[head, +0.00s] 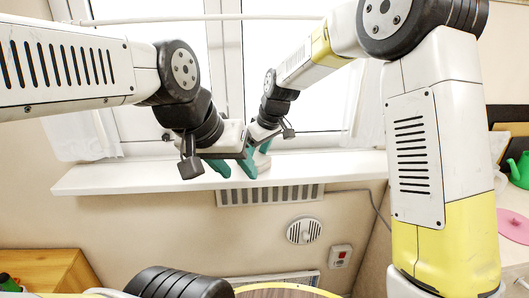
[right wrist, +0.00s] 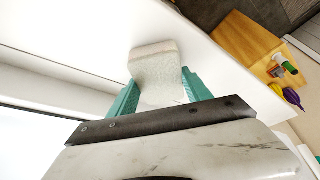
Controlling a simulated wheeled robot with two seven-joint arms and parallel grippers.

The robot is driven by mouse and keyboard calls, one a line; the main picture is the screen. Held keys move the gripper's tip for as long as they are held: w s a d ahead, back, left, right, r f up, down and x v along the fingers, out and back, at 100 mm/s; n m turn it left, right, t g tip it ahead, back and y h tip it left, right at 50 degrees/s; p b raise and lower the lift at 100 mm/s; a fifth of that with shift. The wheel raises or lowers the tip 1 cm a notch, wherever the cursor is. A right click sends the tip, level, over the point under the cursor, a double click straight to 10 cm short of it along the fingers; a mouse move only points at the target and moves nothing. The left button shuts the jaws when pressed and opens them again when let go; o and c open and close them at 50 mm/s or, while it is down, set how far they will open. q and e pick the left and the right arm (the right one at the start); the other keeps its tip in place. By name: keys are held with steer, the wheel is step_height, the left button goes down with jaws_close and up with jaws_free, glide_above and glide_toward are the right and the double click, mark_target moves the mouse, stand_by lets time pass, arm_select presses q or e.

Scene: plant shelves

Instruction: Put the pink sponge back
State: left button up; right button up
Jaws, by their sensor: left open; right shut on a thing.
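A pale sponge-like block (right wrist: 157,72) with a faint pinkish band along its far edge is in the right wrist view. My right gripper (right wrist: 162,95) is shut on it, with one teal finger on each side. Its pink colour is weak here, and its lower part is hidden behind the gripper body. In the head view my right gripper (head: 264,150) is at the windowsill, partly hidden behind my left gripper. My left gripper (head: 234,170) is open in front of the sill, its teal fingers apart and empty. I cannot tell whether the block touches the sill.
The white windowsill (head: 125,176) runs below the window, bare on its left part. A wooden cabinet (head: 45,268) is at lower left, and a round-topped piece (head: 285,291) at the bottom. A green watering can (head: 519,169) and a pink mat (head: 514,226) are at right.

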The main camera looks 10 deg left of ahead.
steer(key=o, duration=1.5)
steer(key=shift+f, duration=0.1)
steer(key=shift+c, duration=0.2)
steer(key=v, duration=1.2)
steer(key=s+d+r+m+t, duration=0.1)
steer(key=s+d+r+m, duration=0.2)
steer(key=d, duration=0.5)
steer(key=s+d+r+m+t, duration=0.1)
steer(key=s+d+m, duration=0.1)
steer(key=s+d, duration=0.45)
steer(key=s+d+f+m+t+h, duration=0.1)
steer(key=s+d+f+m, duration=0.3)
steer(key=s+d, duration=0.7)
steer(key=s+m+t, duration=0.1)
steer(key=m, duration=0.1)
steer(key=shift+s+d+f+m+h, duration=0.2)
steer(key=shift+s+d+m+h, duration=0.1)
steer(key=shift+d, duration=0.1)
